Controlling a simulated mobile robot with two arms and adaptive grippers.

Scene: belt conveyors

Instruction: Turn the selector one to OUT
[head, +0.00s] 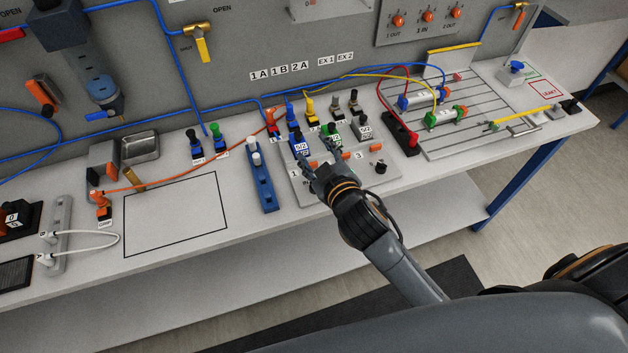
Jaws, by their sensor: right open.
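A grey panel (388,178) lies on the bench at centre, with printed marks "1" and "3" and part of an "IN" mark near its left front edge. My right gripper (318,160) is open, reaching over this panel from the lower right, its fingers around or just above the spot beside the "1". A small orange part (313,164) shows at the fingers; I cannot tell whether they touch it. Selector one is mostly hidden behind the gripper, so its setting cannot be read. A black knob (380,167) stands right of the "3". My left gripper is not in view.
Valves with coloured plugs and hoses (332,132) stand close behind the gripper. A blue rail block (262,180) is to the left. A slotted plate with cylinders (470,135) is to the right. The outlined bench area (177,215) at left is bare.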

